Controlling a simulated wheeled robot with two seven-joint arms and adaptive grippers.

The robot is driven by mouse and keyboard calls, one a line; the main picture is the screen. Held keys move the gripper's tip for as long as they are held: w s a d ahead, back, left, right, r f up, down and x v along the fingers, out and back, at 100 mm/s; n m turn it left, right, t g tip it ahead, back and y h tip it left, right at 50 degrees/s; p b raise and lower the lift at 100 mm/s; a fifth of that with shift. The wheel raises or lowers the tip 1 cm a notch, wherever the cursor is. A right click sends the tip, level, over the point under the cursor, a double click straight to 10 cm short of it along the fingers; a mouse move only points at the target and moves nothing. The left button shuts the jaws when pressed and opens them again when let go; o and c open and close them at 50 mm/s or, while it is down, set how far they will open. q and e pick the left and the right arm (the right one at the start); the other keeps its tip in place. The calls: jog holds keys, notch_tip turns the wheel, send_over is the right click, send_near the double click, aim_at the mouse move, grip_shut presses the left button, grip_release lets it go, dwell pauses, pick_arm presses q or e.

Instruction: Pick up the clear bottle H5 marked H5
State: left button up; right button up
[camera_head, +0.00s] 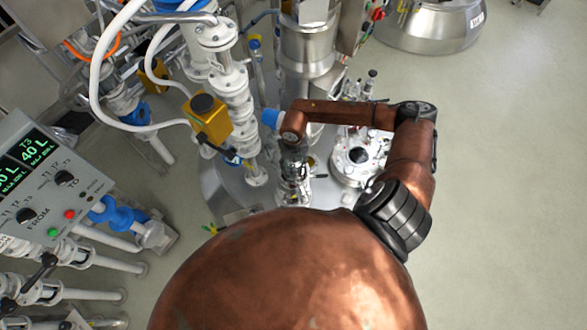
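My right arm bends across the middle of the head view, and its gripper (293,184) hangs down over the crowded top of a steel vessel. The gripper is small and dark here, and its fingers blend with the metal fittings below. I cannot tell whether it is open or shut, or whether it holds anything. I cannot make out a clear bottle marked H5; my wrist and arm may cover it. My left gripper is not in view.
A steel vessel lid (225,185) with fittings lies under my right gripper. White pipes and a yellow actuator (208,118) stand close to its left. A control panel (45,180) is at the left. A round steel vessel (430,25) stands at the back. The floor at right is clear.

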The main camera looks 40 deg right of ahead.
jog(key=c, duration=0.6)
jog(key=shift+r, duration=0.1)
jog(key=shift+c, duration=0.3)
